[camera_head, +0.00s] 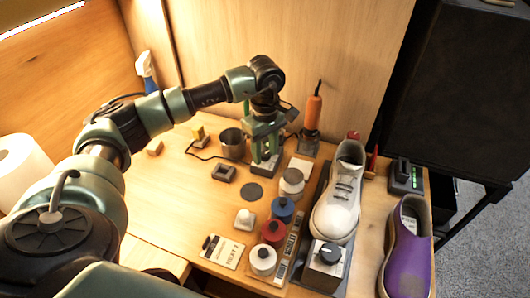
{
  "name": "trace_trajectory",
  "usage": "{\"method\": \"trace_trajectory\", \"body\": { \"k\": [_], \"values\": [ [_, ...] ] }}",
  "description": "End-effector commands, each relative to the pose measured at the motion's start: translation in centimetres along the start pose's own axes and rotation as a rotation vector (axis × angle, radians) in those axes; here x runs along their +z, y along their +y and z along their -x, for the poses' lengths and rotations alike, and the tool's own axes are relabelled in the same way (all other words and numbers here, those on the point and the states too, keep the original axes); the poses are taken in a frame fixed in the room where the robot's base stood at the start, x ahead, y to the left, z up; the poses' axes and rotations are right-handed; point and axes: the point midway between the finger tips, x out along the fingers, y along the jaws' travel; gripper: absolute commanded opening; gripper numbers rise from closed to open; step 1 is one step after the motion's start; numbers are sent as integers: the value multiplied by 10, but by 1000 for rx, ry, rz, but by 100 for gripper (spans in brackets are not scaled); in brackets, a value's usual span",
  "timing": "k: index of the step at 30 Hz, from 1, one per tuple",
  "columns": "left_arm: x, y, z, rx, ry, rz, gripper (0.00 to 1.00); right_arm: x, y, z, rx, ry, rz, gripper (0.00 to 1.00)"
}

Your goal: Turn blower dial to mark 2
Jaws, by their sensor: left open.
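My left gripper (265,152) is open and points down at the back middle of the table. A small grey block stands right below its fingers, mostly hidden by them, so I cannot tell whether they touch it. An orange hand tool (313,110) stands upright in a holder right of the gripper. I cannot tell which of these is the blower. My right gripper is out of view.
A white sneaker (338,205) and a purple shoe (409,255) stand at the right. Several lidded jars, including a blue one (283,208), line the middle. A metal cup (232,144) is left of the gripper. The left table surface is mostly clear.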

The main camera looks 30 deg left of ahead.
Motion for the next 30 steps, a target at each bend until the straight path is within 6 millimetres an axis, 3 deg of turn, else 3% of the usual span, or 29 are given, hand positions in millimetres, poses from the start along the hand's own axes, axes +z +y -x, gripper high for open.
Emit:
{"method": "trace_trajectory", "body": {
  "k": [19,30],
  "values": [
    [0,0,48,0,-1,0,41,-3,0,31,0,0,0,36],
    [0,0,49,-1,-1,0,41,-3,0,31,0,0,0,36]
  ]
}}
